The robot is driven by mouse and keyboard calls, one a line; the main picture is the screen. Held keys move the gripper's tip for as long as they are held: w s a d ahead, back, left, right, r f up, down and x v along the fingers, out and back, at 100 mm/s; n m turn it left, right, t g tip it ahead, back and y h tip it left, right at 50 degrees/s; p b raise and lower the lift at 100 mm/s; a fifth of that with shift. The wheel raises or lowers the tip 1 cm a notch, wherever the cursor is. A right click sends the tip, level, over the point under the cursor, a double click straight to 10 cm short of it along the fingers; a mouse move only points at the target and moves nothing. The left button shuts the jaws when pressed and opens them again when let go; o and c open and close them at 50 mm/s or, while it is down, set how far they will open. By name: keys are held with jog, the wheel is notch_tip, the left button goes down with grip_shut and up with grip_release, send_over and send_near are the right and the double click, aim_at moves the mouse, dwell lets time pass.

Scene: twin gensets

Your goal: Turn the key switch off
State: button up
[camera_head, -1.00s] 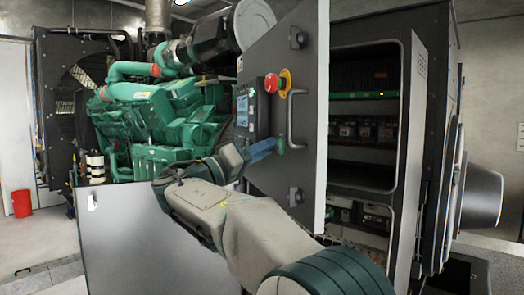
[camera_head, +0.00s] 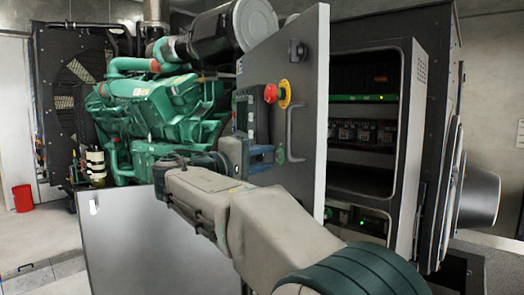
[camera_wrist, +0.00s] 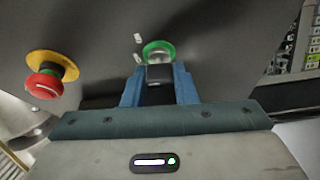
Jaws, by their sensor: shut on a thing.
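The key switch (camera_wrist: 158,54) has a green ring around it on the grey panel door, and a dark grey block, apparently its key, sticks out from it. In the wrist view my gripper (camera_wrist: 160,82) has its two blue fingers on either side of that block, closed on it. In the head view my gripper (camera_head: 264,155) is at the door's face, beside the green ring (camera_head: 281,155) of the switch. My fingers and wrist partly hide the key, so its exact turn is hard to tell.
A red emergency stop button (camera_wrist: 45,86) on a yellow base sits left of the switch; it also shows in the head view (camera_head: 271,93). The open door (camera_head: 308,120) has a handle (camera_head: 292,135). The open cabinet (camera_head: 368,150) is to the right, the green engine (camera_head: 160,115) behind left.

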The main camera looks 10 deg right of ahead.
jog(key=shift+r+n+y+p, duration=0.1)
jog(key=shift+n+y+p, duration=0.2)
jog(key=shift+n+p, duration=0.35)
jog(key=o, duration=1)
jog(key=b+v, duration=0.2)
jog(key=v, duration=1.2)
jog(key=shift+w+b, duration=0.1)
jog(key=shift+b, duration=0.25)
jog(key=shift+d+n, duration=0.1)
jog(key=shift+n, duration=0.15)
